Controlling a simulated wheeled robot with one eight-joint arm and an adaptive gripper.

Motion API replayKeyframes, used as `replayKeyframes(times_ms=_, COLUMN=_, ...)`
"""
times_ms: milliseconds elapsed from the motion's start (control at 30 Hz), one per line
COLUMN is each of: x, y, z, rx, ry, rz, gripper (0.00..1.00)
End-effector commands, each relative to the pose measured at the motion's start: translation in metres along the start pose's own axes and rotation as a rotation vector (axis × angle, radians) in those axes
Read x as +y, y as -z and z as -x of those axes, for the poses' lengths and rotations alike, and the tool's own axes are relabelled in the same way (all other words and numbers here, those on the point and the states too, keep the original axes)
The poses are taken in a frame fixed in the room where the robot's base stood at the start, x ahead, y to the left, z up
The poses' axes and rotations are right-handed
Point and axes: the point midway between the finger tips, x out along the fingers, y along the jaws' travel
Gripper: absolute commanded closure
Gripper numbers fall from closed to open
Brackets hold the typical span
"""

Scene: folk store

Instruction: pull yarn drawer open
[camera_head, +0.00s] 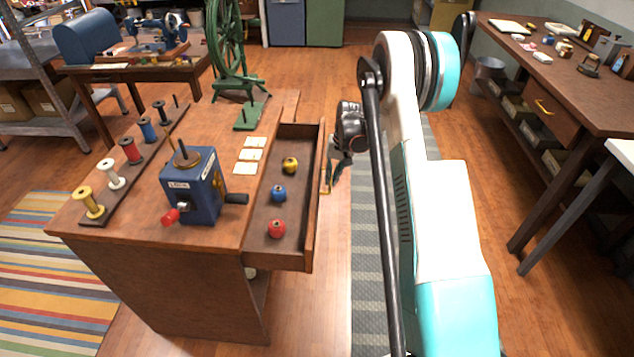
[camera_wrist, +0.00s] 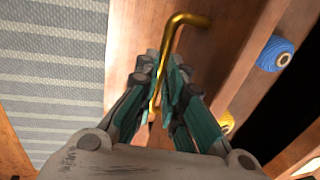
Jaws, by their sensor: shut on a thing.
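The yarn drawer (camera_head: 312,246) stands pulled out from the right side of the wooden cabinet (camera_head: 150,275). Inside it lie a yellow yarn ball (camera_head: 290,165), a blue one (camera_head: 279,193) and a red one (camera_head: 277,229). The brass handle (camera_wrist: 187,20) is on the drawer's front face, with part of it hidden between the fingers in the wrist view. My gripper (camera_wrist: 165,85) is shut on this handle. In the head view my gripper (camera_head: 341,158) is at the drawer front, partly hidden by my arm. The blue yarn (camera_wrist: 276,54) also shows in the wrist view.
On the cabinet top stand a blue hand-cranked winder (camera_head: 190,190), a rack of spools (camera_head: 131,150) and paper cards (camera_head: 249,155). A striped grey rug (camera_head: 370,290) lies right of the drawer. A workbench (camera_head: 570,95) stands farther right.

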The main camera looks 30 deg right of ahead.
Motion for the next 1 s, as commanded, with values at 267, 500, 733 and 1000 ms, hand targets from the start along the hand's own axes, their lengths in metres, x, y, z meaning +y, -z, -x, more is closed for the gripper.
replayKeyframes(times_ms=267, x=0.041, y=0.001, z=0.008, rx=0.0, ry=0.0, rz=-0.002, gripper=1.0)
replayKeyframes(times_ms=500, x=0.053, y=0.0, z=0.01, rx=0.0, ry=0.0, rz=0.0, gripper=1.0)
replayKeyframes(times_ms=733, x=0.053, y=0.0, z=0.01, rx=0.0, ry=0.0, rz=0.0, gripper=1.0)
replayKeyframes(times_ms=1000, x=0.053, y=0.0, z=0.01, rx=0.0, ry=0.0, rz=0.0, gripper=0.82)
